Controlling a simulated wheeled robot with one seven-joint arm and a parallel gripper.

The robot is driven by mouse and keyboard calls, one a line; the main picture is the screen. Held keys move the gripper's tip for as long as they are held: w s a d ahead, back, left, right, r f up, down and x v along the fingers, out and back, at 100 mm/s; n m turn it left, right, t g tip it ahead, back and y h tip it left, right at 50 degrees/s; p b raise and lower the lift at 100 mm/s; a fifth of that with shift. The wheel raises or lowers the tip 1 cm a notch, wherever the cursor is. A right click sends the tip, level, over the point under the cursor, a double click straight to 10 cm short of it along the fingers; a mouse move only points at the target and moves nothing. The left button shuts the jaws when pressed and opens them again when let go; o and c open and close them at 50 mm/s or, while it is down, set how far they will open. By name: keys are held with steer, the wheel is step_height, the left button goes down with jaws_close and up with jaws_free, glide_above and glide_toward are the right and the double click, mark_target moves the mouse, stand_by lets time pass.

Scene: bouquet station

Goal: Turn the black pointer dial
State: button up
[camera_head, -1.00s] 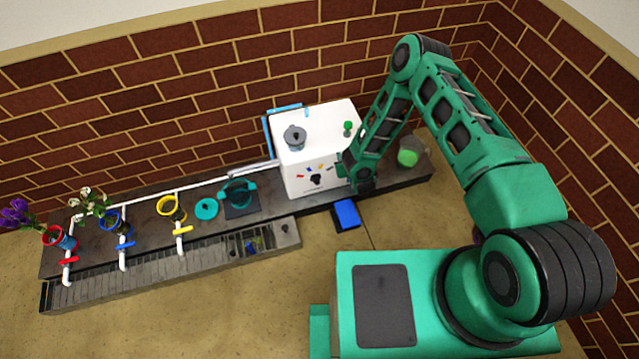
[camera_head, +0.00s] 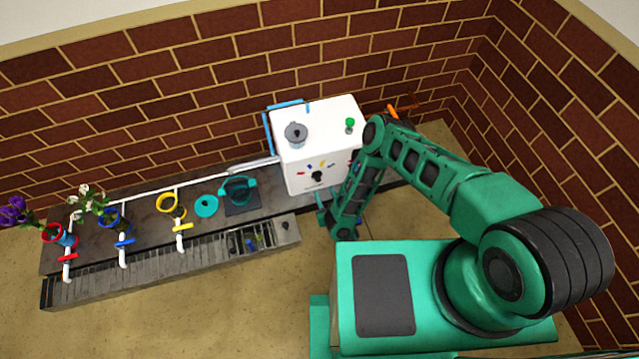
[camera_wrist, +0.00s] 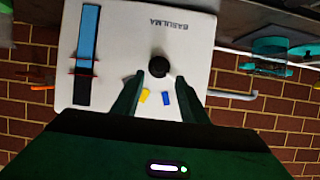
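The black pointer dial (camera_head: 317,177) is on the front face of the white machine (camera_head: 297,182), below an arc of small coloured marks. In the wrist view the dial (camera_wrist: 159,66) shows as a round black knob, upside down with the machine's lettering, with a yellow mark (camera_wrist: 143,96) and a blue mark (camera_wrist: 166,99) near it. My gripper (camera_wrist: 159,79) is open and empty. Its two fingers point at the machine's face, one to each side of the dial in the picture. The gap in depth is hard to judge. The dial's pointer direction is not clear.
A grey lidded container (camera_head: 296,134) and a green knob (camera_head: 350,124) are on top of the machine. A blue strip (camera_wrist: 88,35) with red pieces is on its face. My arm hides the counter's right part.

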mark_target(319, 181)
steer(key=x, duration=0.8)
steer(key=shift+s, duration=0.1)
jaws_close()
